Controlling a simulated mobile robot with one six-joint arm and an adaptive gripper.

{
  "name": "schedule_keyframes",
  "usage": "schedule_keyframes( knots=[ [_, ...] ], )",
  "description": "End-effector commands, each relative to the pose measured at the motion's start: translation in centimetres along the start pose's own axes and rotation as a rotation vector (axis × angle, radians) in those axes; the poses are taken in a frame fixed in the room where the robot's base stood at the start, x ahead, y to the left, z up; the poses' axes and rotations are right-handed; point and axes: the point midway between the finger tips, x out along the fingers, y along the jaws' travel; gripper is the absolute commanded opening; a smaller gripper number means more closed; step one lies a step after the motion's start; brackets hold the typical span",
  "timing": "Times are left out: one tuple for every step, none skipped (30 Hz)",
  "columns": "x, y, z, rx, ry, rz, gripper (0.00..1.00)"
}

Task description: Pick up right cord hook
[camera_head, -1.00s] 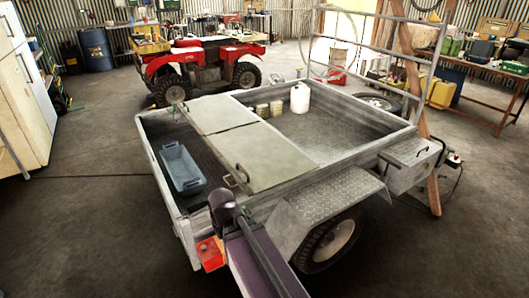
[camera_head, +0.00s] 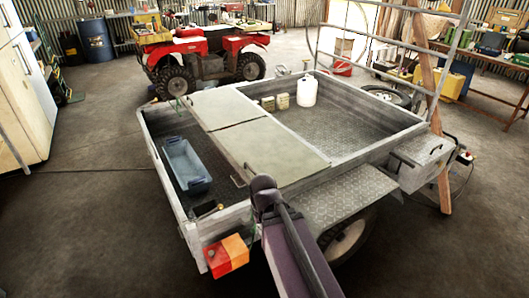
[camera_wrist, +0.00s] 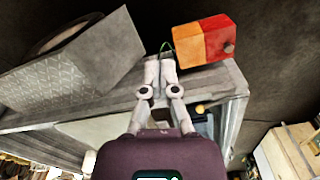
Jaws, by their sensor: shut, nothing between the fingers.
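My gripper (camera_wrist: 160,64) is shut and empty in the wrist view. Its fingertips are at the trailer's rear rail, beside the red and orange tail light (camera_wrist: 206,40). A thin green cord (camera_wrist: 166,46) shows just beyond the fingertips; whether they touch it I cannot tell. I cannot make out the right cord hook for certain; the fingers may hide it. In the head view my arm reaches to the trailer's rear right part, and the fingers are hidden behind it. The tail light (camera_head: 227,256) is just left of my arm there.
The trailer (camera_head: 160,190) holds a blue tray (camera_head: 186,166), lid panels (camera_head: 265,153) and a white jug (camera_head: 307,90). A metal fender (camera_head: 345,192) is right of my arm. A red quad bike (camera_head: 205,55) stands behind. The floor at left is clear.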

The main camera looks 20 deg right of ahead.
Motion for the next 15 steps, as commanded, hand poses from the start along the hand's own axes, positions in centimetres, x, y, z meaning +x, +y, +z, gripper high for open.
schedule_keyframes(
  knots=[
    [0.0,0.0,0.0,0.000,0.000,0.000,0.00],
    [0.0,0.0,0.0,0.000,0.000,0.000,0.00],
    [0.0,0.0,0.0,0.000,0.000,0.000,0.00],
    [0.0,0.0,0.0,0.000,0.000,0.000,0.00],
    [0.0,0.0,0.0,0.000,0.000,0.000,0.00],
    [0.0,0.0,0.0,0.000,0.000,0.000,0.00],
    [0.0,0.0,0.0,0.000,0.000,0.000,0.06],
    [0.0,0.0,0.0,0.000,0.000,0.000,0.15],
    [0.1,0.0,-0.1,-0.001,0.000,0.000,0.27],
    [0.1,0.0,-0.3,-0.002,0.000,0.000,0.36],
    [0.2,0.0,-0.5,-0.004,0.000,0.000,0.45],
    [0.3,0.1,-0.9,-0.007,0.000,0.000,0.56],
    [0.5,0.1,-1.3,-0.010,0.000,0.000,0.64],
    [0.7,0.1,-1.8,-0.014,0.000,0.000,0.64],
    [1.0,0.1,-2.6,-0.021,0.000,0.000,0.64]
  ],
)
